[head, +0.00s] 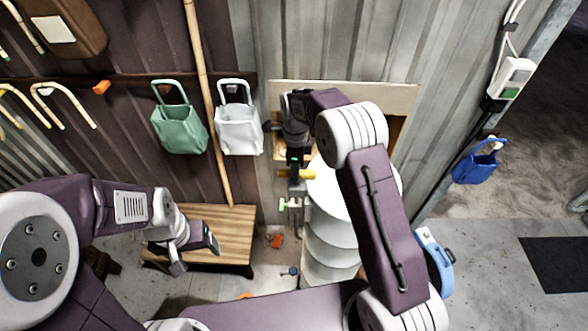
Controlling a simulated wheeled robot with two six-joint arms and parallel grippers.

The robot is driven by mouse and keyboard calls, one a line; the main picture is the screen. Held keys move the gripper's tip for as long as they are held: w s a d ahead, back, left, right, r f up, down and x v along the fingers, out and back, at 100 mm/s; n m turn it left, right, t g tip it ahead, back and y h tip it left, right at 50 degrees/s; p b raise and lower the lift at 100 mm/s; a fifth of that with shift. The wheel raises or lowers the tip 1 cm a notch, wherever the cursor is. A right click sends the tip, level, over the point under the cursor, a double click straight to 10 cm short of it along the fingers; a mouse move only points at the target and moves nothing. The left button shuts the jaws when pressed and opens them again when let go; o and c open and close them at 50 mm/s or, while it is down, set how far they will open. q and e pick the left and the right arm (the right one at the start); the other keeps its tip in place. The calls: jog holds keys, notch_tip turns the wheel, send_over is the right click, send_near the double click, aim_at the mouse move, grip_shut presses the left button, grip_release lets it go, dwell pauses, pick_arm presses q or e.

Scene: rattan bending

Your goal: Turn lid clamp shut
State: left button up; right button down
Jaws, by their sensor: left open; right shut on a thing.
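My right gripper (295,163) is near the pale wooden box (390,95) at the wall, its fingers pointing down. It is shut on a small yellow bar (308,174), which looks like the lid clamp's handle. The gripper and my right arm cover most of the clamp and the box front, so I cannot tell the clamp's angle. My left gripper (195,256) is open and empty, over the wooden bench at lower left.
A white rounded, ribbed body (330,240) stands below the box, with a small green-handled part (283,204) beside it. A green bag (180,130), a white bag (239,130) and a blue bag (478,165) hang nearby. The wooden bench (232,222) stands left.

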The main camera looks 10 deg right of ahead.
jog(key=shift+s+d+f, duration=0.15)
jog(key=c, duration=1.2)
grip_release()
jog(key=shift+d, duration=0.1)
pick_arm(q)
jog(key=shift+d, duration=0.4)
pick_arm(e)
jog(key=shift+d, duration=0.2)
jog(key=shift+r, duration=0.25)
notch_tip(320, 180, up, 8)
jog(key=shift+f+b, duration=0.1)
jog(key=shift+b, duration=0.85)
jog(key=shift+d+r, duration=0.1)
jog(key=shift+r, duration=0.3)
pick_arm(q)
jog(key=shift+a+f, duration=0.15)
jog(key=shift+f, duration=0.8)
